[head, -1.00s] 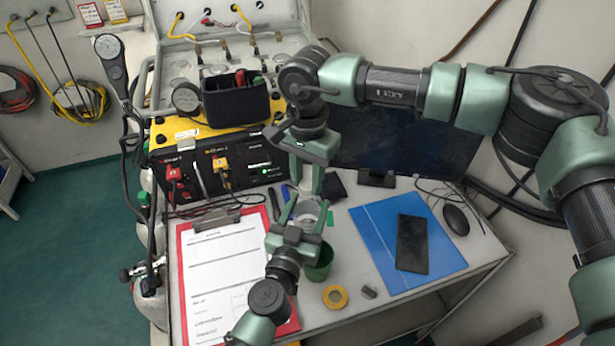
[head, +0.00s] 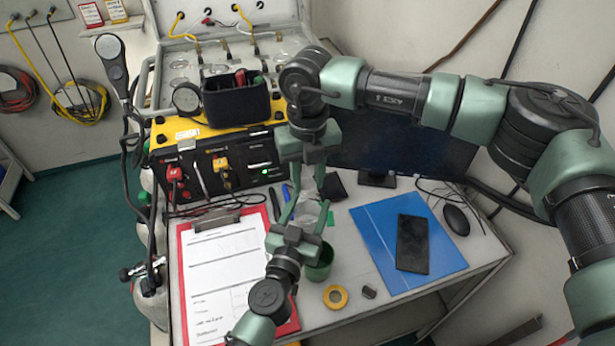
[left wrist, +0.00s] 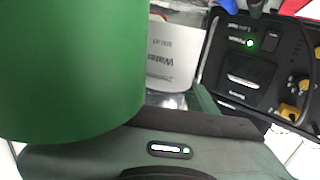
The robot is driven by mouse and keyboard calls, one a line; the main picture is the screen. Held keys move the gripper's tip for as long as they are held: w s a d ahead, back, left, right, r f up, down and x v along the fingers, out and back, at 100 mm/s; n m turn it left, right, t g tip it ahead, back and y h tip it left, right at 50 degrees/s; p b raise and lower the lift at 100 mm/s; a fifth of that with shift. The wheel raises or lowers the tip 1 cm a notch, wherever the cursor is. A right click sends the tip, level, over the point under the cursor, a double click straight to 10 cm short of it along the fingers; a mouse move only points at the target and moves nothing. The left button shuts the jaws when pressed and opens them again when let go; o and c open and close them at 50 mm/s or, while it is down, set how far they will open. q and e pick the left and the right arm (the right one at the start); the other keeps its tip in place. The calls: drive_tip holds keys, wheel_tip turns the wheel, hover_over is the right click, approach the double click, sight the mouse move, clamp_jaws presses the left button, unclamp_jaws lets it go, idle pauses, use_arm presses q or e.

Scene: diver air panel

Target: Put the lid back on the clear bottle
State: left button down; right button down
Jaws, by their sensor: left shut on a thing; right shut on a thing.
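The clear bottle (head: 308,213) stands between the fingers of my left gripper (head: 309,208), which is shut on it at the middle of the desk. Its white label, reading "Water", shows in the left wrist view (left wrist: 172,55). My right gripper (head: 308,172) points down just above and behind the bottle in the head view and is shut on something. That thing is hidden by the fingers, so I cannot clearly see the lid. I cannot tell whether anything touches the bottle's mouth.
A green cup (head: 320,265) stands close to my left gripper and fills the left of the wrist view (left wrist: 70,70). A clipboard (head: 215,265) lies left. Yellow tape (head: 335,296), a blue folder (head: 375,222) with a phone (head: 412,244), and a mouse (head: 456,219) lie right. The air panel (head: 215,165) stands behind.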

drive_tip(key=m, duration=0.4)
drive_tip(key=shift+m, duration=0.4)
drive_tip(key=m, duration=0.6)
drive_tip(key=shift+d+m, duration=0.1)
drive_tip(key=shift+m, duration=0.2)
drive_tip(key=m, duration=1)
drive_tip(key=c, duration=0.9)
unclamp_jaws()
drive_tip(key=shift+c, duration=0.2)
wheel_tip(320, 180, up, 12)
